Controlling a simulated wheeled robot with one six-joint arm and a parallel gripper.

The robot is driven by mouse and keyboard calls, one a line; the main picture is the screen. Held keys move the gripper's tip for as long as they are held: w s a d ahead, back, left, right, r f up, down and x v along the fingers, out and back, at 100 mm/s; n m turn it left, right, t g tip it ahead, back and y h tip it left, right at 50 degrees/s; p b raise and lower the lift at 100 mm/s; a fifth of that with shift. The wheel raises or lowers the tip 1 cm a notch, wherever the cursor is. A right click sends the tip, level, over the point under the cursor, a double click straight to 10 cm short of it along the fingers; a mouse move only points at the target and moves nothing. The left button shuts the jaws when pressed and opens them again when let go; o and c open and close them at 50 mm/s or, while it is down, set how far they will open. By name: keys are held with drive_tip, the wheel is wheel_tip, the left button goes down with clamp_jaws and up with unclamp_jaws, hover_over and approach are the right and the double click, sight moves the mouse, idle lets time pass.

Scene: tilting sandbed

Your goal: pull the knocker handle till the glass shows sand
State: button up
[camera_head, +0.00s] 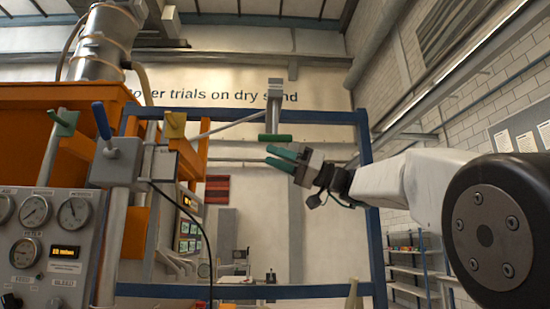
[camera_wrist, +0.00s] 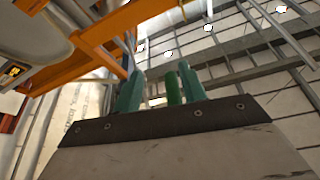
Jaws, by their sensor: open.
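A small gap shows between the bar and the upper finger in the head view. In the wrist view, a darker green piece (camera_wrist: 172,88), likely the same bar, shows between the fingers of my gripper (camera_wrist: 160,88), nearer the right one. Contact cannot be told. I cannot pick out the glass or any sand in it.
A blue frame (camera_head: 330,116) surrounds the handle, with an orange bed (camera_head: 50,97) at left. A gauge panel (camera_head: 45,240), a blue-handled lever (camera_head: 101,120), a green-handled lever (camera_head: 62,118) and a yellow handle (camera_head: 175,124) stand at left. The space below my gripper looks open.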

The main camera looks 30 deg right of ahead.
drive_tip(key=v, duration=0.7)
idle(0.4)
drive_tip(key=a+f+m+g+h, duration=0.15)
drive_tip(key=f+m+h, duration=0.4)
drive_tip(key=f, duration=0.75)
drive_tip(key=a+f+m+g+h, duration=0.1)
drive_tip(key=a+f+m+h, duration=0.4)
drive_tip(key=f, duration=0.8)
drive_tip(key=s+a+f+g+h, duration=0.2)
drive_tip(key=s+f+g+h, duration=0.4)
drive_tip(key=s+f, duration=1.9)
drive_tip(key=s+h, duration=0.1)
drive_tip(key=h, duration=0.2)
drive_tip(key=shift+s+a+f, duration=0.2)
drive_tip(key=shift+s+f, duration=0.1)
drive_tip(key=shift+s, duration=0.1)
